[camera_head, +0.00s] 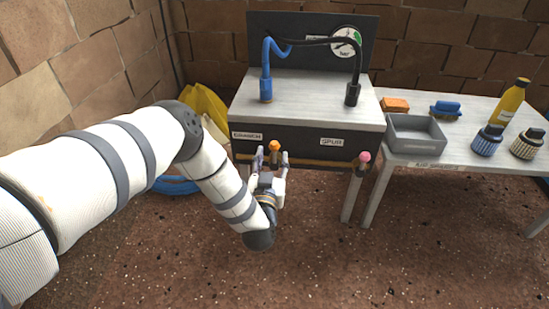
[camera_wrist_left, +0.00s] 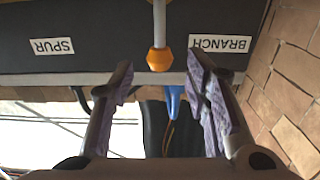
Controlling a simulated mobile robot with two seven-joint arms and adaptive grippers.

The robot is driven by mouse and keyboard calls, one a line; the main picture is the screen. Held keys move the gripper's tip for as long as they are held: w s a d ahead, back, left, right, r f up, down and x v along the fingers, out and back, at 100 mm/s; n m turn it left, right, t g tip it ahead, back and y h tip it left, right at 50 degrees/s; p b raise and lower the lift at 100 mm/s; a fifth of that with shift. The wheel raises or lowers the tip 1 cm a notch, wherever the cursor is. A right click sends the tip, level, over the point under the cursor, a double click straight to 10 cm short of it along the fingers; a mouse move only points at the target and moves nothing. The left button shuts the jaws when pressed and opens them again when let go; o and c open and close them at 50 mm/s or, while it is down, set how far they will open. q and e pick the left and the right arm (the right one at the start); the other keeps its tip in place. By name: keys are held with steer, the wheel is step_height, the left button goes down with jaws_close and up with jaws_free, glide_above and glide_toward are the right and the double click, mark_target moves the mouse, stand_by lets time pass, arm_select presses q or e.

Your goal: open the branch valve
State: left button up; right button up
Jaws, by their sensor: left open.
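An orange valve knob (camera_head: 274,146) on the dark front of the bench stands between the BRANCH label (camera_head: 247,136) and the SPUR label (camera_head: 332,142). My left gripper (camera_head: 271,160) is open, its fingers pointing at the bench front around the knob's position. In the left wrist view, the orange knob (camera_wrist_left: 158,60) hangs on a pale rod, with visible gaps to both fingers. The BRANCH label (camera_wrist_left: 220,43) is upside down on the right there, and the SPUR label (camera_wrist_left: 52,46) on the left. A pink knob (camera_head: 365,157) is at the bench's right end. My right gripper is out of view.
A side table holds a grey tray (camera_head: 416,148), brushes, a yellow bottle (camera_head: 512,101) and two ribbed plugs. A yellow object (camera_head: 205,105) lies left of the bench.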

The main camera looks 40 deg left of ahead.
mark_target(274, 150)
arm_select(q)
steer(key=shift+w, duration=0.1)
steer(key=shift+b+x, duration=0.65)
steer(key=shift+x, duration=1.25)
steer(key=c, duration=0.8)
